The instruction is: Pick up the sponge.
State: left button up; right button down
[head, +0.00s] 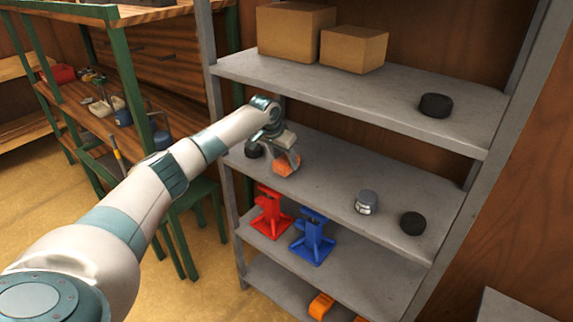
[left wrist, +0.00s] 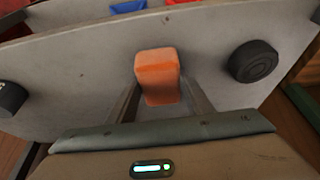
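The orange sponge (head: 285,165) is on the middle shelf of the grey rack, toward its left end. In the left wrist view the sponge (left wrist: 158,75) shows as a block between the two fingers. My left gripper (head: 286,158) reaches down to it from above, one finger on each side. The fingers look open, with narrow gaps to the sponge's sides; any contact at the tips is hard to make out. My right gripper is in neither view.
On the sponge's shelf (head: 335,180) are a dark round object (head: 254,150) beside the gripper, a grey-white jar (head: 366,202) and a black puck (head: 413,223). The upper shelf (head: 350,90) passes close to my left arm. Red (head: 270,212) and blue (head: 312,238) jack stands are below.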

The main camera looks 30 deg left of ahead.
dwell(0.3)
